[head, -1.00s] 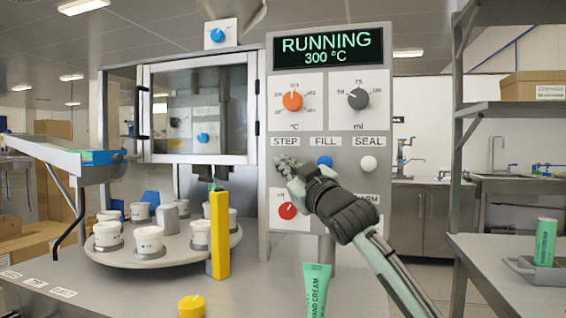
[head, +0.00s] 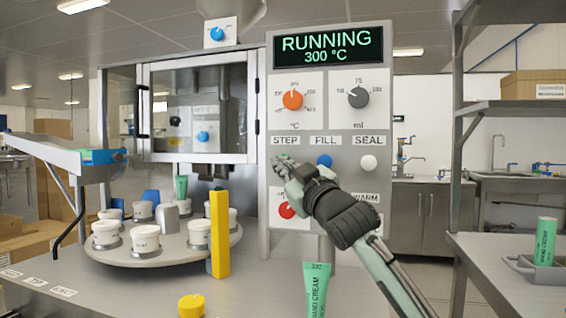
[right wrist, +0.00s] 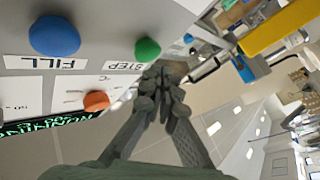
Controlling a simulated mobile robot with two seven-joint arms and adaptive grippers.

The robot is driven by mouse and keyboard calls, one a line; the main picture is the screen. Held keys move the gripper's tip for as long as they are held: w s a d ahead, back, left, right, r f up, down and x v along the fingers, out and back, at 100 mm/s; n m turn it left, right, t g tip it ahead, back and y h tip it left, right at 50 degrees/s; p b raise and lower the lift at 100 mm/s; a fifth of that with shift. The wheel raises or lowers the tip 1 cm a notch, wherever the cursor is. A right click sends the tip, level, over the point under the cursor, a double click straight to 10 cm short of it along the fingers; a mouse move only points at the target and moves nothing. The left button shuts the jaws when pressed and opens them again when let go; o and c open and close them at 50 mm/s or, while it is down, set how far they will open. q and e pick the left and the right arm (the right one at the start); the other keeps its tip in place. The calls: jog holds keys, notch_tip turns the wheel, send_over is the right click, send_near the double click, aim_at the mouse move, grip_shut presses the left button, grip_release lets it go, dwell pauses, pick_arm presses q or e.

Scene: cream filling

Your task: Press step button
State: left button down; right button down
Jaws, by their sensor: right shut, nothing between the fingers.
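The control panel (head: 330,140) stands at centre right, with a STEP label (head: 285,141) at the left of its button row. The green step button (right wrist: 147,50) shows in the right wrist view, next to my fingertips; in the head view my gripper mostly hides it. My right gripper (head: 281,163) is shut and empty, its tips just below the STEP label. It also shows in the right wrist view (right wrist: 160,75). I cannot tell whether the tips touch the button. My left gripper is not in view.
The blue FILL button (head: 324,161) and white SEAL button (head: 369,163) sit right of STEP. A red knob (head: 287,209) is below. The display (head: 327,47) reads RUNNING 300 °C. A turntable (head: 160,250) with several white jars and a yellow post (head: 219,233) stand left.

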jog(key=s, duration=0.1)
jog(key=s+a, duration=0.1)
jog(key=s, duration=0.2)
jog(key=shift+s+a, duration=0.3)
jog(key=shift+s, duration=0.1)
dwell(0.4)
